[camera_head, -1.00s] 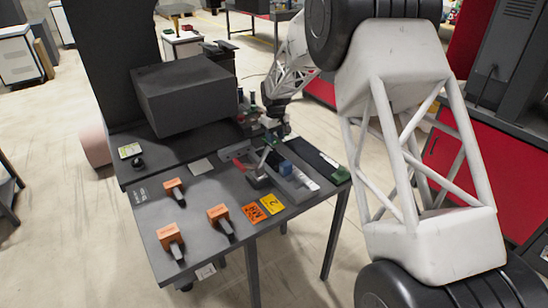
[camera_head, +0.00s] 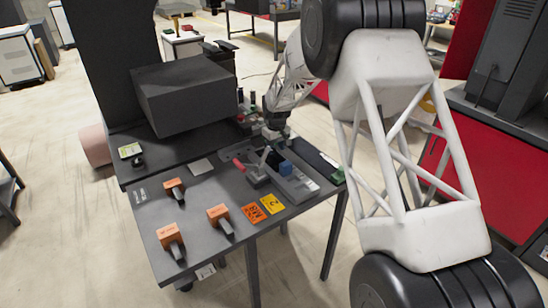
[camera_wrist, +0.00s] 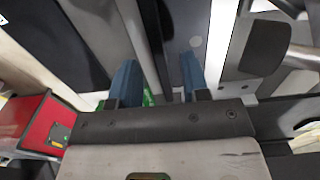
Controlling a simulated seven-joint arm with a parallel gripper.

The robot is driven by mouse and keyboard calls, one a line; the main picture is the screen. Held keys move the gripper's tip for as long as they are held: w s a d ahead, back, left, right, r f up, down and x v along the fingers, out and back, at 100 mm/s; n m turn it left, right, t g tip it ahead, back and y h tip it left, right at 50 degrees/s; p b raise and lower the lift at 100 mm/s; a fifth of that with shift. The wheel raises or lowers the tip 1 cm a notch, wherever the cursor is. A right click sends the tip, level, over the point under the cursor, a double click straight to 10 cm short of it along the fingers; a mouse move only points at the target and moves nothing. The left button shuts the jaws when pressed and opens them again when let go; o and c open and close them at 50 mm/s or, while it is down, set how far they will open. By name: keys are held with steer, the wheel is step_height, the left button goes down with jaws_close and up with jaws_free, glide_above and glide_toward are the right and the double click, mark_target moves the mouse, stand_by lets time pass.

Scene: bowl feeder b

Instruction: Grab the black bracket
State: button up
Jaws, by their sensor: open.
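My gripper (camera_wrist: 157,72) is open, its two blue fingers apart in the wrist view. A dark, narrow strip shows between them, but I cannot tell whether it is part of the black bracket. A black blocky piece (camera_wrist: 262,48) sits right of the fingers, beside a metal rod; it may be part of the clamp. In the head view my gripper is at the far end of the grey fixture (camera_head: 299,184), its fingertips mostly hidden. I cannot pick out the black bracket with certainty.
The fixture holds a blue block (camera_head: 285,167), and a red clamp handle (camera_head: 239,165) is beside it. Orange pieces with dark ends (camera_head: 218,215) lie on the table's front left. A large dark box (camera_head: 185,95) stands at the back.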

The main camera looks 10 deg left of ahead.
steer(key=shift+f, duration=1.15)
steer(key=shift+c, duration=0.3)
jaws_close()
